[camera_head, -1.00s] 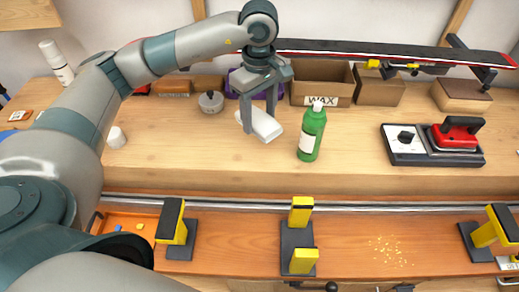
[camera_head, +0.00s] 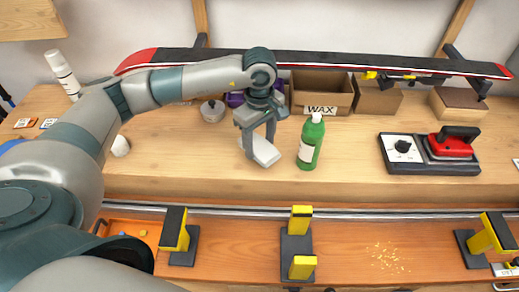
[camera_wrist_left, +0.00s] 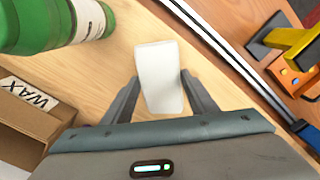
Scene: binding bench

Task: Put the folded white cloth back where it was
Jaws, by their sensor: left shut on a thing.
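The folded white cloth (camera_head: 265,152) is between the fingers of my left gripper (camera_head: 260,146), which is shut on it. In the head view it is just left of the green bottle (camera_head: 311,143), at or close above the wooden bench top; I cannot tell whether it touches. In the left wrist view the cloth (camera_wrist_left: 158,75) sticks out between the two fingers, with bench wood around it. My right gripper is not in view.
The WAX box (camera_head: 320,97) and a round tin (camera_head: 212,111) stand behind. A small white object (camera_head: 120,146) is at left, a red iron (camera_head: 452,145) on its base at right. Yellow clamps (camera_head: 301,215) line the front. Bench between bottle and iron is clear.

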